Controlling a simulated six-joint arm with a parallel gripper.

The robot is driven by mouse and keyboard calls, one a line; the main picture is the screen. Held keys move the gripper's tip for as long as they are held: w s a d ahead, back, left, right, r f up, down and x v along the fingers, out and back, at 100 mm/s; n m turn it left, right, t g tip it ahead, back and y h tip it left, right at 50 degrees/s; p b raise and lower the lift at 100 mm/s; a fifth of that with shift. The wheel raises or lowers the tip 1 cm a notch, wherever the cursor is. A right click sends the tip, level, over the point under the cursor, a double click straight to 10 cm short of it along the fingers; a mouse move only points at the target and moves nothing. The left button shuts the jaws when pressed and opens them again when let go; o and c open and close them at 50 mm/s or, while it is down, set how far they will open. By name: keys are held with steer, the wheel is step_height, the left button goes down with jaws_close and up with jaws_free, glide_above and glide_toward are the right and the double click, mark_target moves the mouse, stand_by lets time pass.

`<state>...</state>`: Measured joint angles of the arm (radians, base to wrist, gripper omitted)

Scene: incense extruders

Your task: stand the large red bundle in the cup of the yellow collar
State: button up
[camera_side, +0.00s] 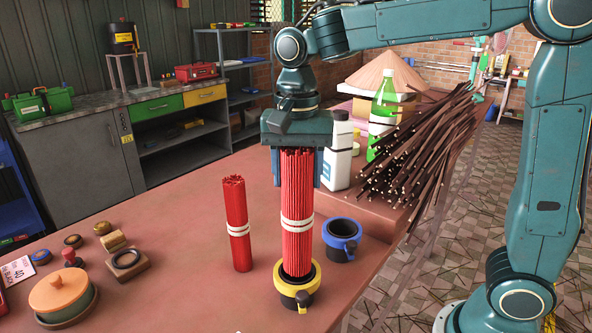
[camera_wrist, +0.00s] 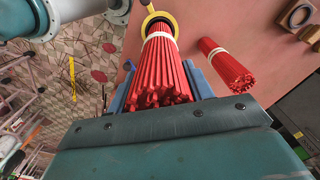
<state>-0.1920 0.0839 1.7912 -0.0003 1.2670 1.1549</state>
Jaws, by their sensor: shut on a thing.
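The large red bundle (camera_side: 297,215), tied with white bands, stands upright with its lower end at the cup of the yellow collar (camera_side: 296,292). My gripper (camera_side: 297,168) is shut on the upper part of the bundle. In the wrist view the large red bundle (camera_wrist: 163,72) runs between my gripper's fingers (camera_wrist: 160,88) toward the yellow collar (camera_wrist: 160,20). The bundle's lower end looks to be inside the collar's ring; whether it touches the bottom is hidden. A smaller red bundle (camera_side: 236,222) stands upright to the left, apart from my gripper.
A blue collar (camera_side: 341,240) stands to the right of the yellow one. A white bottle (camera_side: 338,160), a green bottle (camera_side: 382,115) and dark incense sticks (camera_side: 420,150) are behind on the right. An orange-lidded pot (camera_side: 62,295) and small stamps lie at the left.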

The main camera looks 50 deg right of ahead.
mark_target(299, 148)
steer(key=shift+f, duration=3.8)
steer(key=o, duration=1.6)
step_height(299, 148, up, 14)
steer(key=shift+f, duration=0.1)
steer(key=shift+s, duration=0.1)
